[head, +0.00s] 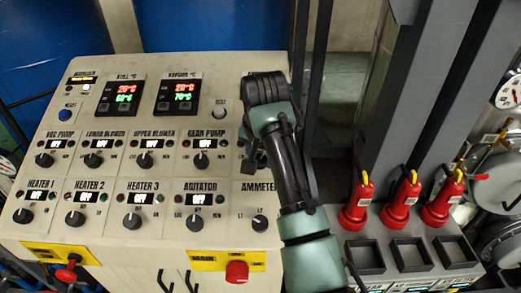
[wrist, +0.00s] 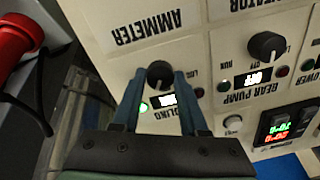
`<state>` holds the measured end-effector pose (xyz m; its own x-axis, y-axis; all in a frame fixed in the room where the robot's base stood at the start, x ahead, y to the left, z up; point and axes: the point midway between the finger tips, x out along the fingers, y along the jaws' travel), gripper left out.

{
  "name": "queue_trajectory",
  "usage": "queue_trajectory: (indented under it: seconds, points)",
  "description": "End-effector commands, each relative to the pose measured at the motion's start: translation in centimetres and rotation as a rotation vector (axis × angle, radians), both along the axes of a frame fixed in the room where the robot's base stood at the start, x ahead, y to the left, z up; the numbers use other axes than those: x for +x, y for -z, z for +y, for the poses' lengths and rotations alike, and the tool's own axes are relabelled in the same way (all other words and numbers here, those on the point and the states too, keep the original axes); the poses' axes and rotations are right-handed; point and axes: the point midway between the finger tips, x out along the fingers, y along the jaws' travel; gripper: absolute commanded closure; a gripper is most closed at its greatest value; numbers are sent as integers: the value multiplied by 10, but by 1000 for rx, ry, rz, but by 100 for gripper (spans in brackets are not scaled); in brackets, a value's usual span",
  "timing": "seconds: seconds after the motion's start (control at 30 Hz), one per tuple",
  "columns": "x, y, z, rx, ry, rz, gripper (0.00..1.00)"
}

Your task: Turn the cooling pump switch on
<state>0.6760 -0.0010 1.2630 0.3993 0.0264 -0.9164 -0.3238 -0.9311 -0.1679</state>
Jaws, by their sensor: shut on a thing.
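The cooling pump switch (wrist: 160,71) is a black rotary knob on the cream control panel, upside down in the wrist view. My gripper (wrist: 159,77) has its two blue-grey fingers on either side of the knob and is shut on it. A small lit display (wrist: 168,100) sits beside the knob, partly behind a finger, too small to read. A green lamp (wrist: 143,106) beside it looks lit. The label "COOLING" is partly covered by my gripper. In the head view my arm hides this switch, and my gripper (head: 255,152) is against the panel's right side.
The gear pump knob (head: 201,161) is left of my gripper, with the ammeter knob (head: 260,223) below. Several other knobs fill the panel (head: 150,75).

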Motion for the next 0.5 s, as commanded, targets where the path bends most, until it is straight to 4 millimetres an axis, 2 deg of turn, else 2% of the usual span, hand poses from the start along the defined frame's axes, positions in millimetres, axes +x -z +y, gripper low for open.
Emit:
queue_trajectory:
  seconds: [0.5]
  points:
    - [0, -2, 1, 144, 363, -1, 100]
